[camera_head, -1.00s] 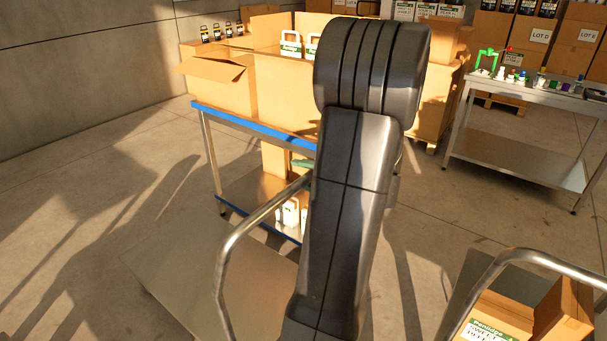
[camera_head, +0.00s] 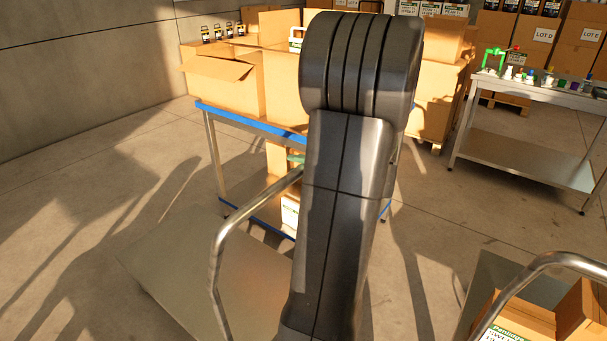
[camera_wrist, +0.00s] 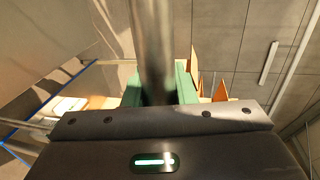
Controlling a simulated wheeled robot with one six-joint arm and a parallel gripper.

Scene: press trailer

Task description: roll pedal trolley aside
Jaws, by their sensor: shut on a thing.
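A flat trolley with a bare grey deck (camera_head: 190,275) stands low at left of centre in the head view. Its bent metal tube handle (camera_head: 222,250) rises and runs behind my arm. In the wrist view a metal tube (camera_wrist: 152,45) runs between the green jaws of my gripper (camera_wrist: 160,85), which are shut on it; it looks like this same handle. In the head view my dark arm covers most of the gripper and the handle's far part. I cannot make out a pedal.
A blue-edged table (camera_head: 250,124) with open cartons stands just beyond the deck. Another tube handle (camera_head: 550,260) and cartons (camera_head: 530,315) are at lower right. A steel bench (camera_head: 530,165) with small items stands at right. Floor at left is clear.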

